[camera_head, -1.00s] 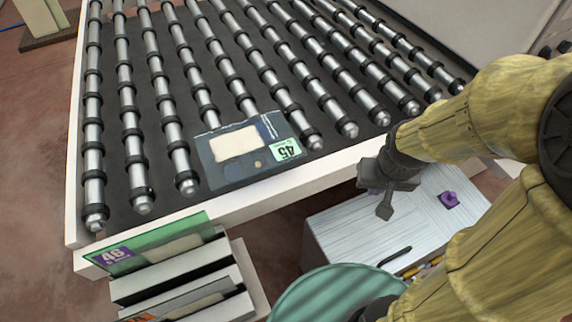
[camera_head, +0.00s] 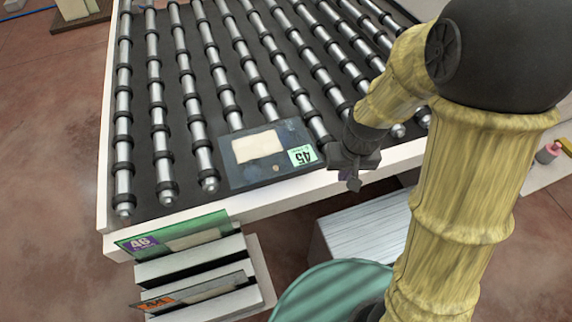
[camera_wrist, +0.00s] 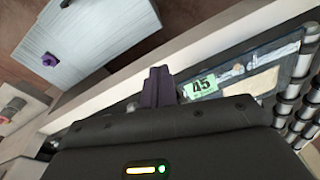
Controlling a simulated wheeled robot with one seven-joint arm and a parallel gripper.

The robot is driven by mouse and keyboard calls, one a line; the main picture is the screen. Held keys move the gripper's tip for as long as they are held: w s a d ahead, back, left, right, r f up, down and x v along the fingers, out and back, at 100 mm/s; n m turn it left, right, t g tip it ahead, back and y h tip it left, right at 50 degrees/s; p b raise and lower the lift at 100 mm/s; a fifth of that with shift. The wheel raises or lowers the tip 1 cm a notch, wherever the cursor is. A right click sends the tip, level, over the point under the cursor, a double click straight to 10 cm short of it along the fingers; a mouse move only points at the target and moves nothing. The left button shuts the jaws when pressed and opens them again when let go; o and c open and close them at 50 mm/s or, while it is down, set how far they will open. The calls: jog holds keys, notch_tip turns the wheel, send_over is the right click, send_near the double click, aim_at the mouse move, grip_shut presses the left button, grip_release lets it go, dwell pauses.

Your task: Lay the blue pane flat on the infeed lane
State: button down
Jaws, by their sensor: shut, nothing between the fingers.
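The blue pane (camera_head: 237,176), with a green label marked 45 and a pale patch, lies on the rollers of the infeed lane (camera_head: 140,204) near its front edge. It looks flat. My gripper (camera_head: 354,183) is shut and empty, over the front rail just right of the pane and apart from it in the picture. In the wrist view the shut fingers (camera_wrist: 158,86) are beside the label end of the pane (camera_wrist: 265,76), whose far end runs out of the dense roller area at the right.
A rack (camera_head: 205,262) below the lane's front edge holds a green pane (camera_head: 170,236) and a pane with an orange label (camera_head: 195,291). A pale cabinet (camera_head: 365,230) and a round teal top (camera_head: 325,295) stand in front. A purple object (camera_wrist: 49,60) sits on the cabinet.

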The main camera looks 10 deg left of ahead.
jog(key=a+n+g+p, duration=0.1)
jog(key=a+n+p, duration=0.2)
jog(key=a, duration=1)
jog(key=f+p, duration=0.1)
jog(key=p, duration=0.1)
jog(key=shift+s+n+h+p, duration=0.15)
jog(key=shift+n+h+p, duration=0.15)
jog(key=f+p, duration=0.1)
jog(key=f, duration=0.2)
jog(key=w+f+p, duration=0.1)
jog(key=f, duration=0.2)
jog(key=w+a+f+p, duration=0.1)
jog(key=f+p, duration=0.1)
jog(key=f, duration=0.1)
jog(key=shift+a+f, duration=0.1)
jog(key=shift+f, duration=0.2)
jog(key=shift+w+a+f+p, duration=0.15)
jog(key=shift+w+a+p, duration=0.2)
jog(key=shift+w, duration=0.35)
